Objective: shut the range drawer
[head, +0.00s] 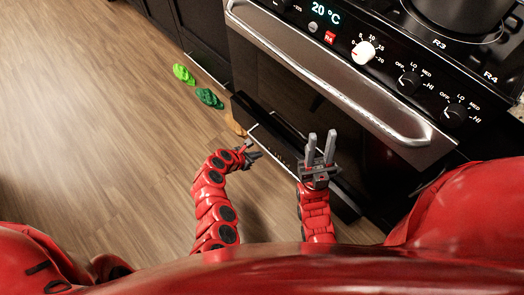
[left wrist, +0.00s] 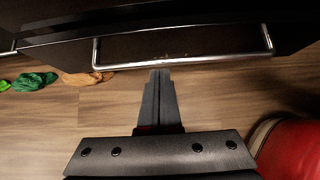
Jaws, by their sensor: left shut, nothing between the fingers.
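The range drawer (head: 282,140) is low on the black range and stands out from it, partly open. Its dark front with a silver bar handle (left wrist: 185,62) spans the top of the left wrist view. My left gripper (head: 254,153) is shut and empty, low in front of the drawer. In the left wrist view its fingertips (left wrist: 160,72) are at the handle's lower bar; I cannot tell whether they touch. My right gripper (head: 321,134) is open and empty, fingers apart, above or in front of the drawer's right part, hiding some of it.
The oven door with its long silver handle (head: 330,75) is shut above the drawer. A light green item (head: 183,74), a dark green item (head: 209,98) and a tan item (head: 235,126) lie on the floor by the drawer's left end. The wood floor at left is clear.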

